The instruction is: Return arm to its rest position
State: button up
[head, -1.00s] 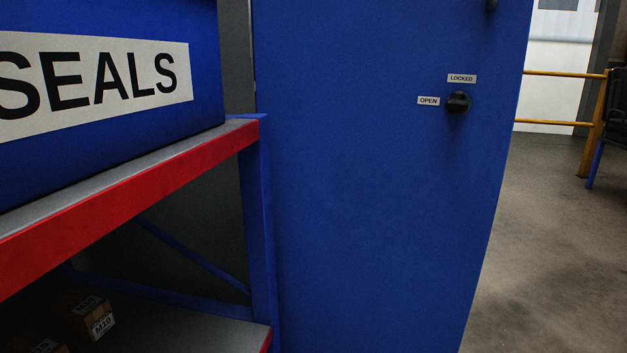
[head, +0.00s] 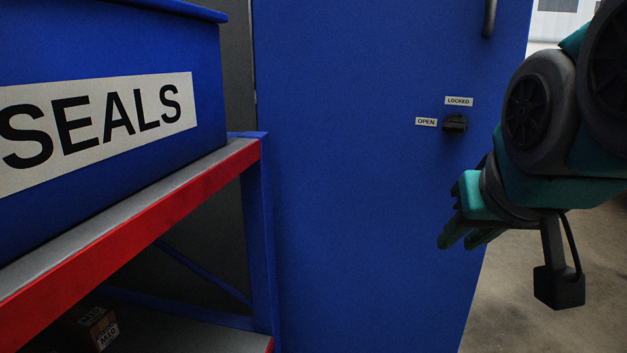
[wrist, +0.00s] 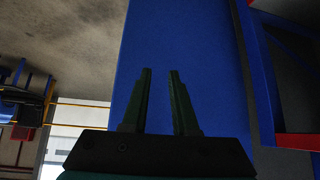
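My gripper (head: 458,238) is at the right of the head view, in front of the blue door and below the black knob. In the wrist view its two dark green fingers (wrist: 160,100) stand apart with nothing between them, so it is open and empty. The blue door (head: 350,200) fills the middle of the head view and also shows behind the fingers in the wrist view (wrist: 205,50). The black knob (head: 455,124) sits beside the "OPEN" label and under the "LOCKED" label. My gripper does not touch the knob in the head view.
A shelf with a red front edge (head: 130,243) stands at the left and holds a blue bin (head: 200,60) marked "SEALS". A small box (head: 97,328) lies on its lower level. Open concrete floor (head: 530,300) shows at the right. A yellow rail (wrist: 85,102) shows in the wrist view.

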jog(key=s+f+g+p, duration=0.1)
jog(key=s+f+g, duration=0.2)
jog(key=f, duration=0.6)
jog(key=s+a+f+g, duration=0.1)
jog(key=s+f+g, duration=0.2)
jog(key=s+f, duration=0.4)
jog(key=s+a+f+n+g+p, duration=0.1)
jog(key=s+f+g, duration=0.3)
jog(key=f, duration=0.8)
jog(key=shift+s+a+f+y+p, duration=0.2)
jog(key=shift+s+y+p, duration=0.15)
jog(key=shift+s, duration=0.2)
